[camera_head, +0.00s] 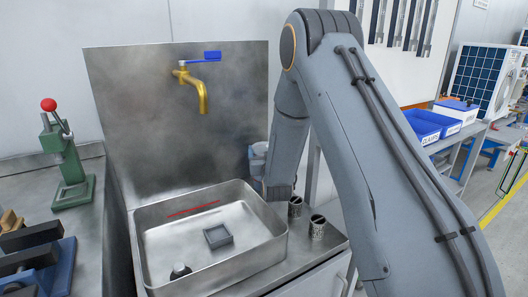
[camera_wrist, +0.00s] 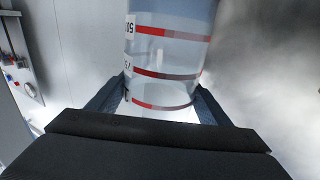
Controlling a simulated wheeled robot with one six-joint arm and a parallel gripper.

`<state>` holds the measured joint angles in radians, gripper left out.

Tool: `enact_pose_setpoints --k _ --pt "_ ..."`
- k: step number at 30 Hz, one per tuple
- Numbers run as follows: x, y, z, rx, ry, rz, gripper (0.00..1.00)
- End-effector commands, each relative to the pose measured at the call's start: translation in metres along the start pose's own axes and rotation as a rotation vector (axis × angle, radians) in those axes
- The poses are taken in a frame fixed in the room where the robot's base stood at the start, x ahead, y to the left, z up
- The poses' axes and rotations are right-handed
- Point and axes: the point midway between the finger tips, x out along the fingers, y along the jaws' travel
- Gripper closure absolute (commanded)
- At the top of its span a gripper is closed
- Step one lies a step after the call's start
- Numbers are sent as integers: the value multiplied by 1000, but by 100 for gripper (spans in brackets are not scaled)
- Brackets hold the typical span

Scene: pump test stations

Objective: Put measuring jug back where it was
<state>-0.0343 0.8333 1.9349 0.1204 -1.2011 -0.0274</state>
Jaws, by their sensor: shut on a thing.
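The jug's top is cut off by the frame edge. In the head view my arm hides most of the gripper; a pale bluish piece (camera_head: 258,153) shows left of the arm's end, and I cannot tell if it is the jug.
Below is a steel basin (camera_head: 160,213) with a small square grey frame (camera_head: 218,236) and a dark knob (camera_head: 180,271). A brass tap (camera_head: 200,88) juts from the backsplash above it. Two dark perforated cups (camera_head: 318,228) stand right of the basin. A green press (camera_head: 70,165) stands left.

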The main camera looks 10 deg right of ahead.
Motion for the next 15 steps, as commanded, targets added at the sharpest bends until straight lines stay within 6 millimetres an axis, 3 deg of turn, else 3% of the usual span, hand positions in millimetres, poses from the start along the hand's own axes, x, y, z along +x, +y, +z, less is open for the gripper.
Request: enact_pose_setpoints --k 7,8,11,15 --pt "0 0 2 0 2 0 91" --pt "0 0 3 0 -1 0 25" --pt "0 0 3 0 -1 0 9" --pt "0 0 2 0 -1 0 9"
